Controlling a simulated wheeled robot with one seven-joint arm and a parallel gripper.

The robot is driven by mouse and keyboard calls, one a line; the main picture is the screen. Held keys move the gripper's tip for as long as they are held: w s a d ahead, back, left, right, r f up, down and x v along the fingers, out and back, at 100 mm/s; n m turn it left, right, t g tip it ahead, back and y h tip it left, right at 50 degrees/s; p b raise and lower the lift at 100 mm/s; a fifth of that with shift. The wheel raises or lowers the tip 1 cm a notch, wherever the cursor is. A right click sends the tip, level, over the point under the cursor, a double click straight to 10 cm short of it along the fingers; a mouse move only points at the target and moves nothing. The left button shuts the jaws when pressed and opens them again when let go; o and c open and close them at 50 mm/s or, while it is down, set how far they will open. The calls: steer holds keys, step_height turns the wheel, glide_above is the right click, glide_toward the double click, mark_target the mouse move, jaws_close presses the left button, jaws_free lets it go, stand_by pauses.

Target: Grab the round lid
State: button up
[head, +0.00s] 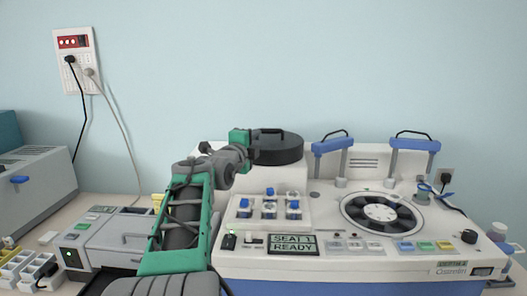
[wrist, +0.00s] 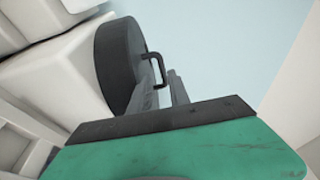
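The round lid (head: 277,148) is a dark grey disc at the top of the raised white block at the machine's back left. In the wrist view the lid (wrist: 116,62) stands to the left, with its black bracket handle (wrist: 153,66) facing right. My gripper (head: 246,148) is at the lid's left side in the head view, hiding part of it. In the wrist view my gripper's grey fingers (wrist: 164,84) stand apart at the handle, with a narrow gap between them. The handle's lower end overlaps the fingers; firm contact is not visible.
The white staining machine (head: 330,225) has blue-capped bottles (head: 269,207), a round rotor (head: 381,212) and two blue upright handles (head: 331,146). A grey device (head: 115,235) and a white rack (head: 30,268) stand left. The wall space above the lid is clear.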

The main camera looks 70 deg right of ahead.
mark_target(265, 131)
steer(key=d+p, duration=0.1)
steer(key=d, duration=0.1)
steer(key=d+p, duration=0.1)
steer(key=d, duration=0.2)
steer(key=d+p, duration=0.1)
steer(key=d, duration=0.1)
steer(key=shift+s+d+r, duration=0.15)
steer(key=shift+s+d, duration=0.15)
steer(key=shift+s, duration=0.1)
steer(key=shift+a, duration=0.1)
steer(key=shift+c, duration=0.4)
jaws_close()
stand_by(0.3)
